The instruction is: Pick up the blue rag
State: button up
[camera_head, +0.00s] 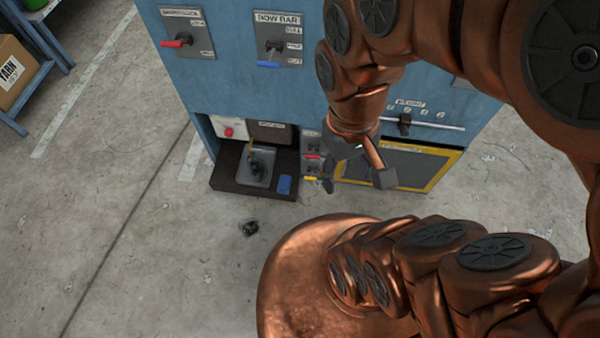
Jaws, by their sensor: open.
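A small blue item (285,184), which looks like the blue rag, lies at the right end of a dark ledge at the foot of the blue machine. It is too small to make out folds. My gripper (356,181) points down, to the right of the blue item and apart from it in the picture. Its two fingers are spread, with nothing seen between them. My copper arm hides part of the machine behind it.
A grey tray (257,166) with dark bits sits on the ledge (228,172) left of the blue item. The blue machine (235,85) has levers and a slider. A dark lump (250,229) lies on the floor. A shelf with a cardboard box (14,72) stands at left.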

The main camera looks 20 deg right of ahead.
aim_at(284, 186)
jog(key=u, duration=0.8)
jog(key=k, duration=1.5)
jog(key=z, duration=0.8)
